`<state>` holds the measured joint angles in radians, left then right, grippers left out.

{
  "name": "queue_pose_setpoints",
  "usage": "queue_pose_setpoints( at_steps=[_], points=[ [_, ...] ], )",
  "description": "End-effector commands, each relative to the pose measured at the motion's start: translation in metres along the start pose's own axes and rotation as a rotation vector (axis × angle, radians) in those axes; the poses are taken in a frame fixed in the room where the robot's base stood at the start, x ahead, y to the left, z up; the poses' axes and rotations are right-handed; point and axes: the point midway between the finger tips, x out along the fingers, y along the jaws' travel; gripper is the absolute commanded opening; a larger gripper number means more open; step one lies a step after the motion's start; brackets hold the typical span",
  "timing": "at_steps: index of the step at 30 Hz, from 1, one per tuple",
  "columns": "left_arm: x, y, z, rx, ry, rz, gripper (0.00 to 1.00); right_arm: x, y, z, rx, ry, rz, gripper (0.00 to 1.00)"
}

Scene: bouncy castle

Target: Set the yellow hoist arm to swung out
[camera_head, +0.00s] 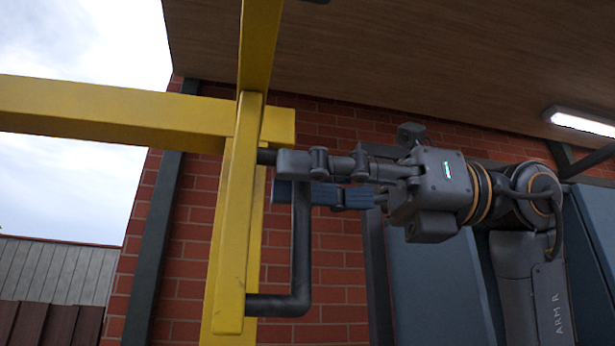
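The yellow hoist arm (112,112) shows as a thick beam running from the left edge to a yellow upright (236,230) at the centre-left. A dark U-shaped handle (301,245) stands out from the right side of the upright. My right gripper (292,178) reaches in from the right at the handle's upper part. Its grey finger lies in front of the handle bar and its blue-padded finger behind it, closed on the bar. The fingers hide the handle's top corner. My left gripper is not in view.
A red brick wall (340,270) with a dark post (160,220) stands behind. A wooden ceiling (400,50) with a lit lamp (583,122) is overhead. Blue-grey panels (430,270) stand behind my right arm. Open sky and a fence (60,270) are at the left.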

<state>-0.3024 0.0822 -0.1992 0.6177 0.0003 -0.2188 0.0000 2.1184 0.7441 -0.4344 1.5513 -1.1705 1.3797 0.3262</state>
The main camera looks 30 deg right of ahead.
Motion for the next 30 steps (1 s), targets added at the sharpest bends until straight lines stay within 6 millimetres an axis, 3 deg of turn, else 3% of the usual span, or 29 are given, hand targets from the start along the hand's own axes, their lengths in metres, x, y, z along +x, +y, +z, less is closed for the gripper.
queue_pose_setpoints(
  at_steps=[5,18,24,30],
  points=[
    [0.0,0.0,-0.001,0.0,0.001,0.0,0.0,-0.019,-0.001,0.0,0.002,-0.003,-0.002,0.36],
    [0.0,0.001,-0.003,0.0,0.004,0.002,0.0,-0.108,0.0,0.0,0.001,-0.007,-0.002,0.36],
    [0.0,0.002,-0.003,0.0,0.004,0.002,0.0,-0.124,-0.001,0.0,0.0,-0.006,-0.002,0.36],
    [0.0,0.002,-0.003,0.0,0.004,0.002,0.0,-0.126,-0.001,0.0,0.0,-0.005,-0.002,0.36]
  ],
)
